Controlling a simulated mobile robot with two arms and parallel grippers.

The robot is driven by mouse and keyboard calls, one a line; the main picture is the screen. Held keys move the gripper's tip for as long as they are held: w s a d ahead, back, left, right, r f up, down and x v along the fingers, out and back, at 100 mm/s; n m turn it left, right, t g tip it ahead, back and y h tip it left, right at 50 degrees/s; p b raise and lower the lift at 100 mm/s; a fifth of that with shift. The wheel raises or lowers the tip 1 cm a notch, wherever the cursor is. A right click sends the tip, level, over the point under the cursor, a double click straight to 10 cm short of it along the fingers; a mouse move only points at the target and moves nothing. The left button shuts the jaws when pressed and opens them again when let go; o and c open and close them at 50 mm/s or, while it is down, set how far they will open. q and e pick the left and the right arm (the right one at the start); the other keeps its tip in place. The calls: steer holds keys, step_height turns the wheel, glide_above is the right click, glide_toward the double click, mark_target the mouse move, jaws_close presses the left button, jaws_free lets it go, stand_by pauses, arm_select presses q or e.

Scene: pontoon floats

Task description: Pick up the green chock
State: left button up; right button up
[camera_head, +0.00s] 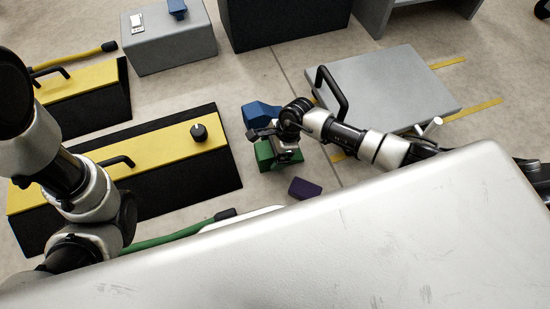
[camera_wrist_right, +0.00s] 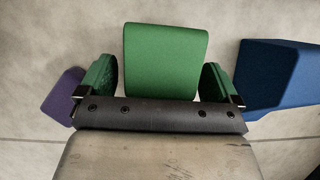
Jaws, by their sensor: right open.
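The green chock (camera_head: 264,155) lies on the floor, partly covered by my right gripper (camera_head: 279,148) in the head view. In the right wrist view the green chock (camera_wrist_right: 166,60) shows between the two spread fingers of my right gripper (camera_wrist_right: 160,84). One finger is on each side of it, with a narrow gap visible at each side. The right gripper is open; whether the fingers reach down around the chock is hard to tell. My left arm shows at the left of the head view, but its gripper does not show.
A blue chock (camera_head: 262,112) and a purple chock (camera_head: 305,188) lie close by; the blue (camera_wrist_right: 277,75) and purple (camera_wrist_right: 64,97) flank the gripper in the wrist view. A yellow-topped black float (camera_head: 160,145) stands left. A grey slab (camera_head: 390,85) lies right.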

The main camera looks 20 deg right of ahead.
steer(key=shift+f, duration=0.1)
steer(key=shift+c, duration=0.2)
steer(key=c, duration=1.2)
steer(key=shift+c, duration=0.2)
